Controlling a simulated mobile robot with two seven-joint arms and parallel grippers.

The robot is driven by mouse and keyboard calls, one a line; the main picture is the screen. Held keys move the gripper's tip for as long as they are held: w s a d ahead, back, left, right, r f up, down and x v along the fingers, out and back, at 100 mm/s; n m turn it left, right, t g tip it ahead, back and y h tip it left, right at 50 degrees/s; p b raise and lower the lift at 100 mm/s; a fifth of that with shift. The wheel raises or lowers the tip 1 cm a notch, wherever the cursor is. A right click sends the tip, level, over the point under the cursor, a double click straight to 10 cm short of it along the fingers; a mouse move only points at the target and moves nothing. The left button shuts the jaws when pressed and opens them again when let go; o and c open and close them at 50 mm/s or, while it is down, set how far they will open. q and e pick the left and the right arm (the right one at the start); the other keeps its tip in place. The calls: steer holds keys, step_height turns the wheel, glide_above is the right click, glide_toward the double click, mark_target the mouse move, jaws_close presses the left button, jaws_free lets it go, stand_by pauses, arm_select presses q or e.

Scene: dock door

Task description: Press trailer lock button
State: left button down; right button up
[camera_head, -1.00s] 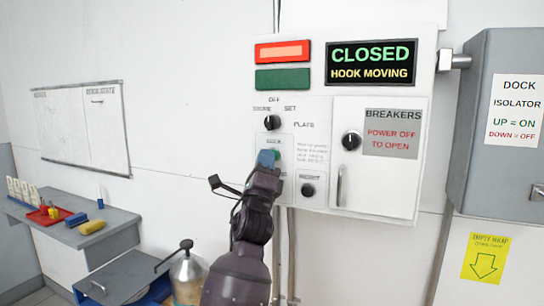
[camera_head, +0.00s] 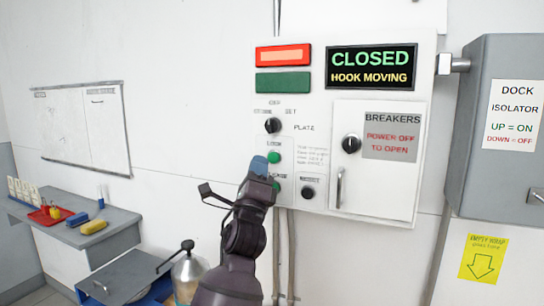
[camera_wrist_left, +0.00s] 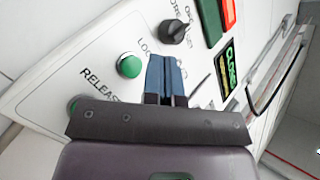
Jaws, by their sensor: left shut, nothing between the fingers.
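The control panel (camera_head: 310,205) on the wall carries a round green lock button (camera_head: 274,157) under its LOCK label. The button also shows in the left wrist view (camera_wrist_left: 130,65), uncovered. A second green button, RELEASE (camera_head: 277,187), is partly behind my arm; part of it shows in the wrist view (camera_wrist_left: 74,104). My left gripper (camera_head: 259,165) is shut and empty, its blue fingertips just beside and lower left of the lock button in the head view. In the wrist view the fingers (camera_wrist_left: 167,76) appear apart from the button. My right gripper is not in view.
The display (camera_head: 371,66) reads CLOSED, HOOK MOVING. A red lamp (camera_head: 283,54) is lit above a dark green one (camera_head: 283,82). A black knob (camera_head: 272,125), reset button (camera_head: 307,192) and breaker door (camera_head: 375,180) are nearby. The grey isolator box (camera_head: 480,120) juts out right.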

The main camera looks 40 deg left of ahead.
arm_select(q)
steer(key=shift+s+d+p, duration=0.15)
steer(key=shift+s+d, duration=0.05)
steer(key=shift+s, duration=0.4)
steer(key=shift+s+d+p, duration=0.15)
steer(key=shift+s+d, duration=0.05)
steer(key=shift+s, duration=0.4)
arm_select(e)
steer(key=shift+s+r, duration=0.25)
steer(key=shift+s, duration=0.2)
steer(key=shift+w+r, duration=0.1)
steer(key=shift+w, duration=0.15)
